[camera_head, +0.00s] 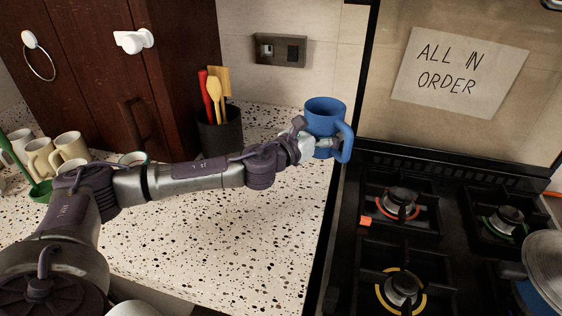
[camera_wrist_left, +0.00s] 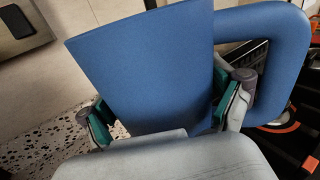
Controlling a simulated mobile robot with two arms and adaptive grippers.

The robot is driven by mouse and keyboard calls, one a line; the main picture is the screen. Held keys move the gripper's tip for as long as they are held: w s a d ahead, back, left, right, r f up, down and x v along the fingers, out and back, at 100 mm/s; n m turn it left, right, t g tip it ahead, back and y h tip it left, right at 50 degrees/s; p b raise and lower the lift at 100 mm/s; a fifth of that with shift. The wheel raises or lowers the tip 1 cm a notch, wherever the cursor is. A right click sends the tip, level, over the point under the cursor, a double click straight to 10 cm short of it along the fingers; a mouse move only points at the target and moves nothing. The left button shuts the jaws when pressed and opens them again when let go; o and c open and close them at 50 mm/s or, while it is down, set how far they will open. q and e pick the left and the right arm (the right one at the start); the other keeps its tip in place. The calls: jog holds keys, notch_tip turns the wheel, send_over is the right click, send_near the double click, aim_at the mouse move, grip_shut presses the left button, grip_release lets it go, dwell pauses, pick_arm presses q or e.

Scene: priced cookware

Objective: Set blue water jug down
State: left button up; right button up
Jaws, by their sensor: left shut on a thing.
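The blue water jug (camera_head: 325,112) is at the back right end of the speckled counter (camera_head: 220,255), by the stove's edge, with its handle toward the stove. In the left wrist view the jug (camera_wrist_left: 145,65) fills the middle, with its handle at the right. My left gripper (camera_head: 312,148) is shut on the jug, its fingers on either side of the body in the left wrist view (camera_wrist_left: 165,110). The jug's base is partly hidden, so I cannot tell whether it touches the counter. My right gripper is not in view.
A dark utensil holder (camera_head: 220,132) stands left of the jug against the wall. Several mugs (camera_head: 70,147) and a green ladle (camera_head: 40,190) are at the far left. The stove (camera_head: 400,230) is at the right with a pot (camera_head: 546,262). The front counter is clear.

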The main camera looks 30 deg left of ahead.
pick_arm(q)
jog(key=a+f+b, duration=0.1)
jog(key=a+f, duration=0.2)
jog(key=a+f+b, duration=0.2)
jog(key=a+f, duration=0.1)
jog(key=w+a+f+b, duration=0.1)
jog(key=a+f+b, duration=0.1)
jog(key=a+f, duration=0.1)
jog(key=shift+w, duration=0.1)
jog(key=shift+w+a+f, duration=0.1)
jog(key=shift+f, duration=0.2)
jog(key=shift+r, duration=0.1)
jog(key=shift+b, duration=0.3)
jog(key=shift+f, duration=0.25)
jog(key=o, duration=0.9)
